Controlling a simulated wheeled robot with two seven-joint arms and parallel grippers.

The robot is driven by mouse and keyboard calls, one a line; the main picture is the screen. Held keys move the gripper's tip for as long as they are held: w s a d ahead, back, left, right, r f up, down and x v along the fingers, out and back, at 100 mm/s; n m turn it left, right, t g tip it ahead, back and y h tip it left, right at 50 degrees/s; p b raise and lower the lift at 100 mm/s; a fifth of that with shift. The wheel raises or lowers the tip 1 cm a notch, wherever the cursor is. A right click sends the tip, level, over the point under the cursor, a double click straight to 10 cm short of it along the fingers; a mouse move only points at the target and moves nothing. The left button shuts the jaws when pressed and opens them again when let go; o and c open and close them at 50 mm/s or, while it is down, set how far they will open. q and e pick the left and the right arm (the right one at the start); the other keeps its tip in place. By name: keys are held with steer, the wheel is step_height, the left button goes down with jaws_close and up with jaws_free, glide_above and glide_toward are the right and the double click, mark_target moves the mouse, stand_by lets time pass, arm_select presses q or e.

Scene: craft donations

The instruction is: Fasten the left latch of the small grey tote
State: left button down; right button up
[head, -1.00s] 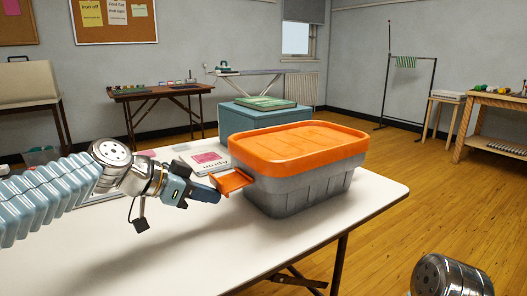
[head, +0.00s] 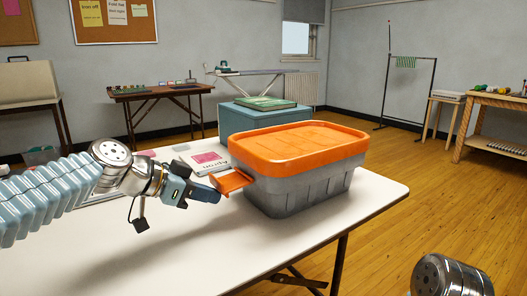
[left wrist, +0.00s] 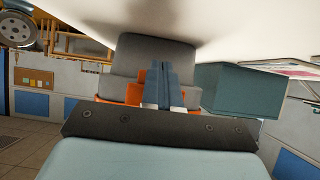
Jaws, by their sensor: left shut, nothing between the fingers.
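The small grey tote (head: 300,195) stands upright on the white table with its orange lid (head: 298,147) on. The orange left latch (head: 234,181) sticks outward from the tote's left end, swung away from the wall. My left gripper (head: 216,194) is shut and empty, with its fingertips at the latch's outer edge; I cannot tell whether they touch. In the left wrist view the shut fingers (left wrist: 165,85) cover part of the orange latch (left wrist: 135,92), with the grey tote (left wrist: 155,52) beyond. My right gripper is out of view.
A teal box (head: 240,119) with a green item on top stands behind the tote. A paper marked "Apron" (head: 208,161) lies on the table (head: 150,245) behind my left gripper. The table's front left is clear. The table's right edge is close to the tote.

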mark_target(234, 180)
arm_select(q)
steer(key=shift+w+d, duration=0.1)
stand_by(0.4)
steer(key=shift+w+d+r+p, duration=0.1)
steer(key=shift+w+d+p, duration=0.15)
steer(key=shift+d, duration=0.2)
steer(key=shift+w+d+r+p, duration=0.1)
steer(key=shift+w+d, duration=0.2)
steer(key=shift+d, duration=0.1)
steer(key=shift+w+d, duration=0.1)
steer(key=shift+w+d+r+p, duration=0.35)
steer(key=shift+d+r+p, duration=0.05)
steer(key=shift+d+p, duration=0.15)
steer(key=shift+w+d+r+p, duration=0.35)
steer(key=shift+d+p, duration=0.05)
steer(key=shift+d, duration=0.2)
steer(key=shift+w+d+r, duration=0.1)
steer(key=shift+w+r, duration=0.05)
steer(key=shift+w+d+r+p, duration=0.25)
steer(key=shift+w+d+p, duration=0.35)
steer(key=shift+d+p, duration=0.3)
steer(key=shift+w+d, duration=0.1)
steer(key=shift+d, duration=0.05)
